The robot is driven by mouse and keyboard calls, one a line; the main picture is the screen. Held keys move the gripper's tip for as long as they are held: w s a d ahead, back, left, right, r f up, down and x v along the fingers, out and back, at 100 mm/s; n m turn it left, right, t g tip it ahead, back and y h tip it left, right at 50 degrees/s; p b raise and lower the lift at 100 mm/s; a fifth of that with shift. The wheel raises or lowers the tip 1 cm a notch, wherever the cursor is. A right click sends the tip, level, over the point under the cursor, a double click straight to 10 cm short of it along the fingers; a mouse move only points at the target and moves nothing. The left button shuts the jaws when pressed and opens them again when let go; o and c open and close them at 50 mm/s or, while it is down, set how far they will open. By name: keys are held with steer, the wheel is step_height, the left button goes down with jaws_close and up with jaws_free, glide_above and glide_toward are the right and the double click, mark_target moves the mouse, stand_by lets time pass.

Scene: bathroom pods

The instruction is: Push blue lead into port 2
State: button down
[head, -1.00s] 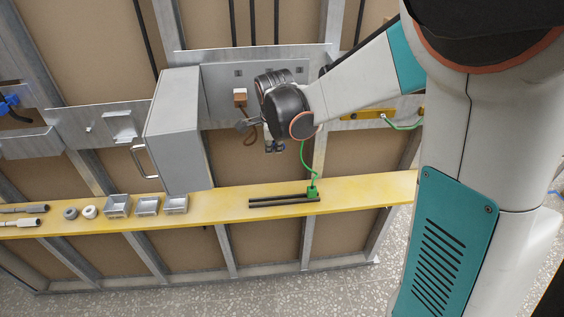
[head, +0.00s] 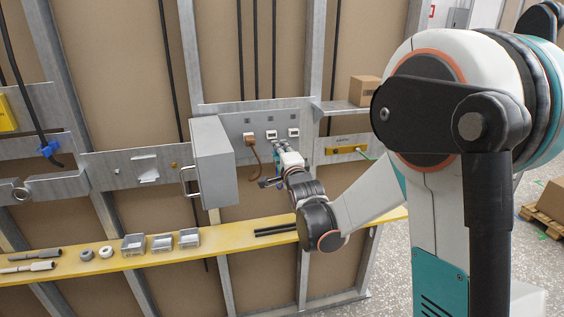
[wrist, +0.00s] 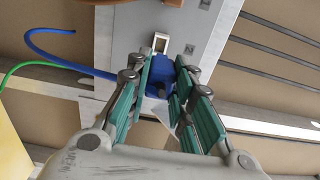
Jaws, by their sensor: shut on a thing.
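My gripper (wrist: 164,68) is shut on the blue lead's plug (wrist: 158,78), with one teal finger on each side of it. The blue cable (wrist: 60,60) runs off to the left in the wrist view. A pale-framed port (wrist: 161,42) in the grey panel shows just beyond the plug. The plug looks apart from it, but I cannot tell the depth. In the head view my gripper (head: 283,152) is just below the middle port (head: 272,134), and the plug is too small to make out. A brown lead's plug (head: 250,139) sits in the port to the left.
A grey box with an open door (head: 213,165) stands left of the ports. Another port (head: 293,132) is to the right. The yellow shelf (head: 215,240) below carries small trays and black strips.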

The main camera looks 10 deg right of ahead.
stand_by(0.5)
steer(key=shift+w+b, duration=0.35)
steer(key=shift+w, duration=2.55)
steer(key=shift+w+b, duration=0.35)
steer(key=shift+w, duration=0.95)
steer(key=c, duration=1.3)
jaws_free()
steer(key=shift+c, duration=0.2)
steer(key=shift+s, duration=0.1)
steer(key=s, duration=1.1)
steer(key=shift+s, duration=0.4)
steer(key=shift+s, duration=0.1)
